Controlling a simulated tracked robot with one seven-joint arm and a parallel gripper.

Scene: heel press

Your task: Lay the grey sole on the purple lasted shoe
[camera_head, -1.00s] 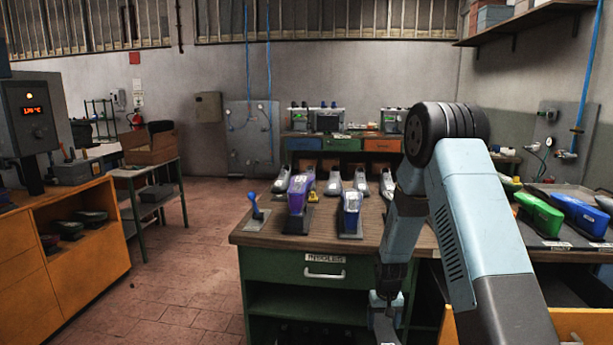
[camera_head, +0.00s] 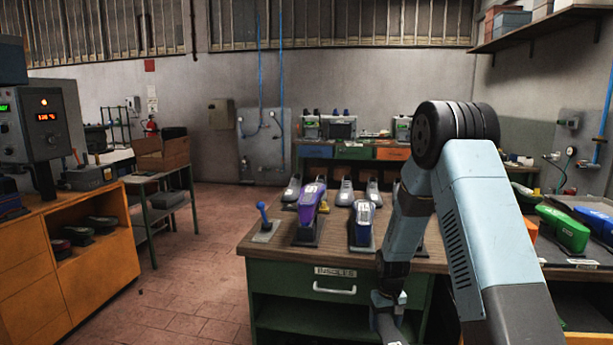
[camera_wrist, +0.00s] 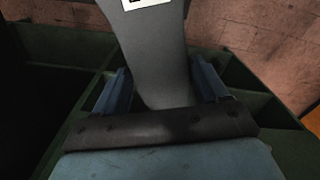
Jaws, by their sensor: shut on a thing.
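The purple lasted shoe (camera_head: 311,205) stands on its dark stand near the left front of the wooden-topped bench, apart from my gripper. In the wrist view my gripper (camera_wrist: 160,92) is shut on the grey sole (camera_wrist: 158,50), a long flat piece with a white label at its far end. The fingers press on its two sides. In the head view my arm reaches down in front of the bench, and the gripper end (camera_head: 388,312) is low there; the sole is barely visible in that view.
A blue-and-white shoe (camera_head: 363,222) stands right of the purple one, with several grey lasts (camera_head: 345,192) behind. A blue-knobbed lever (camera_head: 264,222) is at the bench's left corner. Green dividers (camera_wrist: 245,85) lie below my gripper.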

